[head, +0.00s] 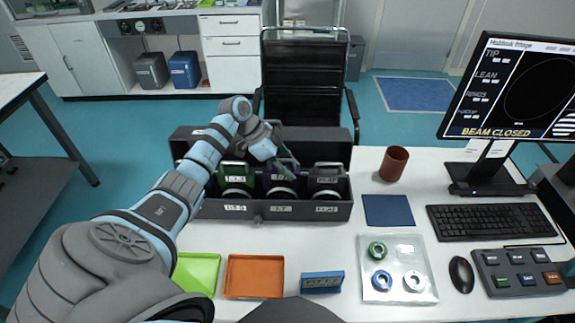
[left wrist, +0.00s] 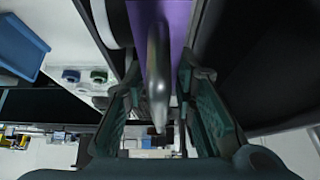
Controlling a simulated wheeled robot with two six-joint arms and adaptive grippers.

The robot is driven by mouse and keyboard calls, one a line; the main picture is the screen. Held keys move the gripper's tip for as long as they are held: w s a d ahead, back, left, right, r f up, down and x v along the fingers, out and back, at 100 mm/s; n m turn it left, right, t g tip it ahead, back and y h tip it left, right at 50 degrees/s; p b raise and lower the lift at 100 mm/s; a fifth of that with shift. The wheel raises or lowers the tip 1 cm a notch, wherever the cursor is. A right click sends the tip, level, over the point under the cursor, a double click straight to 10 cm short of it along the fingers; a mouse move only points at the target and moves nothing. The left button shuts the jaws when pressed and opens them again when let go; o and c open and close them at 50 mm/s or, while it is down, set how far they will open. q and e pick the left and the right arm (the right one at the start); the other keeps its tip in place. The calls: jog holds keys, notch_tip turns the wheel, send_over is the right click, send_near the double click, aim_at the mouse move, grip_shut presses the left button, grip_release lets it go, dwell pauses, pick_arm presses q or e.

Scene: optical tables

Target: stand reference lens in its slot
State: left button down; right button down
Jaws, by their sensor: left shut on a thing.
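A dark grey case (head: 343,208) stands open on the white table with three lens mounts in it. A green mount (head: 236,178) is at the left, a purple mount (head: 268,183) in the middle and a grey mount (head: 327,180) at the right. My left gripper (head: 284,165) is over the middle mount and shut on it. In the left wrist view the fingers (left wrist: 163,100) flank a grey handle (left wrist: 158,75) against the purple plate (left wrist: 178,25). The gripper partly hides the mount in the head view. The label wording is too small to read. My right gripper is not in view.
In front of the case are a green tray (head: 197,272), an orange tray (head: 254,276) and a blue block (head: 322,282). Right are a blue pad (head: 388,210), a brown cup (head: 394,163), a plate (head: 391,252) with three rings, a keyboard (head: 490,222) and a monitor (head: 512,90).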

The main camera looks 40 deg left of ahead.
pick_arm(q)
jog(key=shift+f, duration=0.35)
dwell(0.6)
jog(key=c, duration=1.2)
grip_release()
jog(key=shift+c, duration=0.2)
jog(key=shift+o, duration=0.2)
jog(key=o, duration=0.7)
jog(key=shift+o, duration=0.2)
notch_tip(320, 180, up, 9)
jog(key=p, duration=0.8)
jog(key=shift+r, duration=0.1)
